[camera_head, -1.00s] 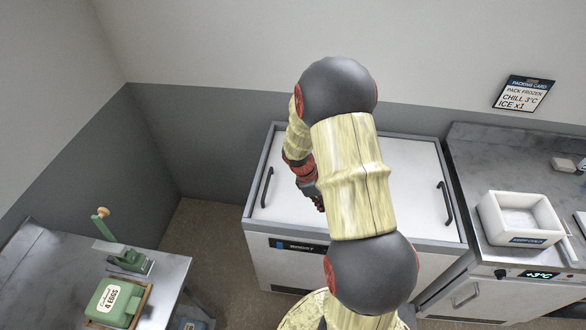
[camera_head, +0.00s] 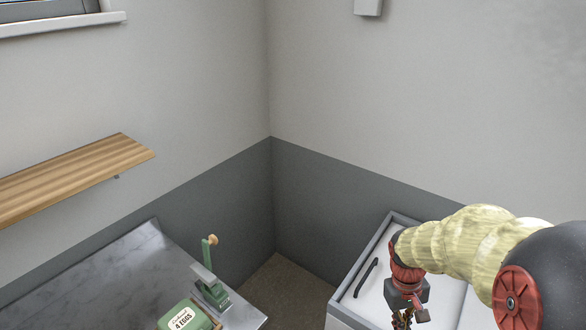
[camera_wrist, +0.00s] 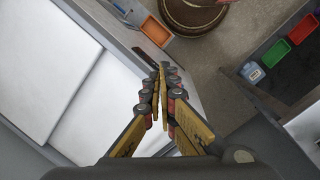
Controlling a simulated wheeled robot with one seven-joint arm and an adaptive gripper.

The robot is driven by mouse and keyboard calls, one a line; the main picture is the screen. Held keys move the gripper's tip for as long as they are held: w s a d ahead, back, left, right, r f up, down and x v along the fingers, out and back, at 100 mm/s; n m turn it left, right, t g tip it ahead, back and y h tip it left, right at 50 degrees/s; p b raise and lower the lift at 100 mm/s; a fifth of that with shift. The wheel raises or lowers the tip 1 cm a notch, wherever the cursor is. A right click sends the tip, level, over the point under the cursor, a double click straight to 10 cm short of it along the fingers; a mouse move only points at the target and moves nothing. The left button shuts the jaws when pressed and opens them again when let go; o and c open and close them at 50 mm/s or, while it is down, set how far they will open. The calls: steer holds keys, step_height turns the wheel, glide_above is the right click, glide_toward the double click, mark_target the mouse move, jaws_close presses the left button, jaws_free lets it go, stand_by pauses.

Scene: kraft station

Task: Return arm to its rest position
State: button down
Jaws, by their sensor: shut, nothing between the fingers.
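My gripper (camera_wrist: 160,72) is shut and empty in the wrist view, its fingertips together. In the head view my gripper (camera_head: 403,318) shows at the lower right, partly cut by the bottom edge, hanging from my bent arm. It is over or beside the white chest freezer (camera_head: 376,306), whose lid is shut. In the wrist view the freezer's white lid (camera_wrist: 50,75) fills the left side, below the gripper.
A steel table (camera_head: 110,275) at the lower left holds a green hand-lever device (camera_head: 210,290) and a green egg box (camera_head: 184,318). A wooden shelf (camera_head: 75,175) is on the left wall. Coloured bins (camera_wrist: 275,52) show in the wrist view. Bare floor (camera_head: 285,290) lies between table and freezer.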

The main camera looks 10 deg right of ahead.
steer(key=s+a+r+t+b, duration=0.2)
steer(key=a+r+t+b, duration=0.1)
steer(key=a, duration=0.5)
steer(key=s+a+r+n+t+y+b, duration=0.1)
steer(key=a+r+t+b, duration=0.3)
steer(key=a+r, duration=0.4)
steer(key=shift+s+a+b, duration=0.25)
steer(key=shift+s+b, duration=0.25)
steer(key=shift+b, duration=0.25)
steer(key=shift+d, duration=0.1)
